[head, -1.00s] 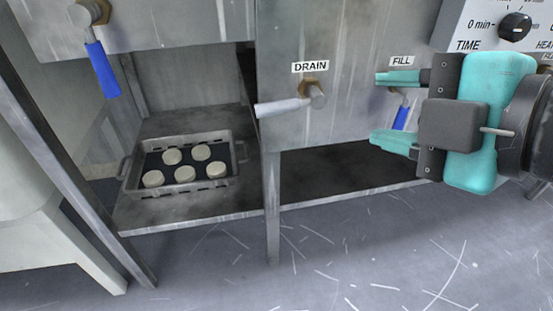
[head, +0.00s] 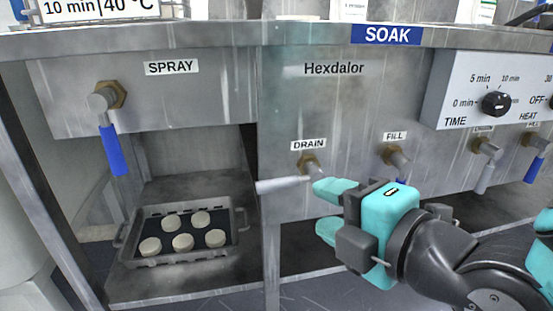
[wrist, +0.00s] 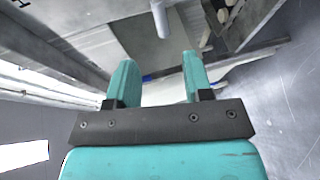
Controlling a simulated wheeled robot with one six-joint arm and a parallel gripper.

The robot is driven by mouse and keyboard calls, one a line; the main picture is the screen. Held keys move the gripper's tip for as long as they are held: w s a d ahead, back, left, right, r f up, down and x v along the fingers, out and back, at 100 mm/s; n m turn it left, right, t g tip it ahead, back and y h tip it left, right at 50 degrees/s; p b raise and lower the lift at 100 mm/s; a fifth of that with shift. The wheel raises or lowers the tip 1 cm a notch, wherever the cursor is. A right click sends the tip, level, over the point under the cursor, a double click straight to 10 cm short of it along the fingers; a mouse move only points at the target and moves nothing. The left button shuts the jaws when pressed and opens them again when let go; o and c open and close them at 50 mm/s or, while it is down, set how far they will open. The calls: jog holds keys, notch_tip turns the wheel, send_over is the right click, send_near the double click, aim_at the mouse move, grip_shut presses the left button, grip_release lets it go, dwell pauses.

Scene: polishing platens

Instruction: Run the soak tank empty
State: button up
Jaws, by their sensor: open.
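The drain valve (head: 310,166) sits on the steel front under the DRAIN label. Its pale grey lever (head: 283,185) lies nearly level and points left. My gripper (head: 322,208) is open and empty, its two teal fingers pointing left, just right of and below the lever. I cannot tell whether a finger touches the valve. In the wrist view a pale lever end (wrist: 160,20) shows beyond the open gripper (wrist: 158,62), apart from the fingertips. The soak tank's front (head: 350,110) is under the SOAK sign; the water inside is hidden.
Two more valves (head: 485,150) (head: 540,142) hang further right below the timer box (head: 485,85). A blue-levered spray valve (head: 112,145) is left. A tray of pale discs (head: 205,251) sits on the lower shelf.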

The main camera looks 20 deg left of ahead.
aim_at(281, 188)
jog(key=p+x, duration=0.1)
jog(key=x, duration=0.4)
jog(key=p+x, duration=0.2)
jog(key=x, duration=0.3)
jog(key=shift+w+a+f, duration=0.2)
jog(key=shift+a+f, duration=0.05)
jog(key=shift+f, duration=0.05)
jog(key=shift+w+a, duration=0.45)
jog(key=shift+a, duration=0.1)
grip_shut()
